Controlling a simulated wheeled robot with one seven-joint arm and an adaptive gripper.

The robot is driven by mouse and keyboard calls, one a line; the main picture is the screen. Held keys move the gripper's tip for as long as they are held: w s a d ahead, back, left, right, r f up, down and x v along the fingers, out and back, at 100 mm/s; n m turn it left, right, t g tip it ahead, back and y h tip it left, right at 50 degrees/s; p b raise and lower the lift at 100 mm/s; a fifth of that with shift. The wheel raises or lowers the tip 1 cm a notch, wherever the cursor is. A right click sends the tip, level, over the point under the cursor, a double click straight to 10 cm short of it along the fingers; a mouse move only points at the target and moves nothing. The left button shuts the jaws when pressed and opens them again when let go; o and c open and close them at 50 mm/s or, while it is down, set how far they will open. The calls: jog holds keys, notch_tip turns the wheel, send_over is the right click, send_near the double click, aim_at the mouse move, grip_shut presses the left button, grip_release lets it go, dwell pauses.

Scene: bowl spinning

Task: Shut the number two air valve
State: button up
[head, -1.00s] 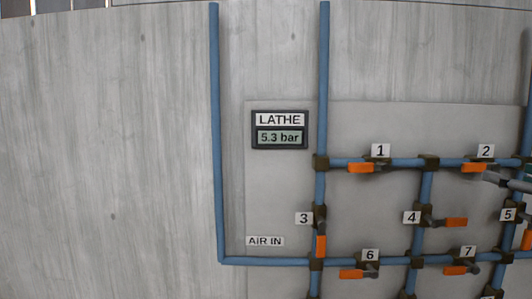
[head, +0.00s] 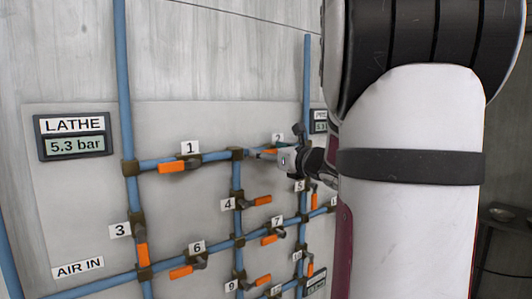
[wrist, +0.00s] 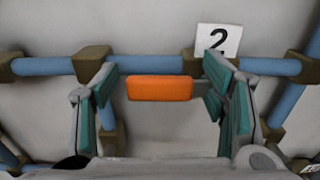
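The number 2 valve has an orange lever (wrist: 160,88), level and lined up with its blue horizontal pipe (wrist: 150,66). Its "2" label (wrist: 218,40) is on the wall just above and right of the lever. In the wrist view my gripper (wrist: 160,76) is open, with one teal-padded finger left of the lever and one right of it. I see a gap at the left finger; contact at the right finger is unclear. In the head view the lever (head: 270,151) is partly hidden by my gripper (head: 276,158).
The LATHE gauge (head: 75,136) reads 5.3 bar. Valve 1's lever (head: 179,166) lies along the same pipe run. Valve 4's lever (head: 257,200) sticks out across its upright pipe. Valve 5's lever (head: 314,200) is close below my gripper. My arm hides the panel's right part.

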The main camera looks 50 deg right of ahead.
grip_shut()
